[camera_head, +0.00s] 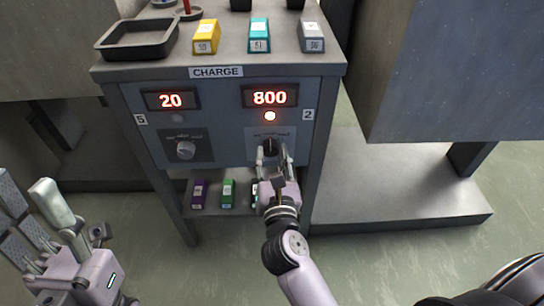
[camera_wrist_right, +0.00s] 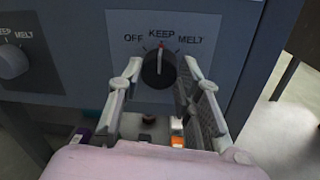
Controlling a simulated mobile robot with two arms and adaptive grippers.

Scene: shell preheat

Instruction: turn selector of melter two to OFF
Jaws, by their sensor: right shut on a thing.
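The selector of melter two (camera_wrist_right: 159,69) is a round dark knob on a grey plate marked OFF, KEEP and MELT. Its red mark points up at KEEP. In the head view the knob (camera_head: 270,147) sits below the lit red lamp and the display reading 800 (camera_head: 270,96), beside the label 2. My right gripper (camera_wrist_right: 162,74) has one finger on each side of the knob and is shut on it.
The other selector (camera_head: 185,149) is left, under a display reading 20 (camera_head: 171,100) and an unlit lamp. A black tray (camera_head: 137,39) and yellow, teal and grey boxes stand on top. Several small boxes lie on the shelf below. A large grey block (camera_head: 455,75) stands at right.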

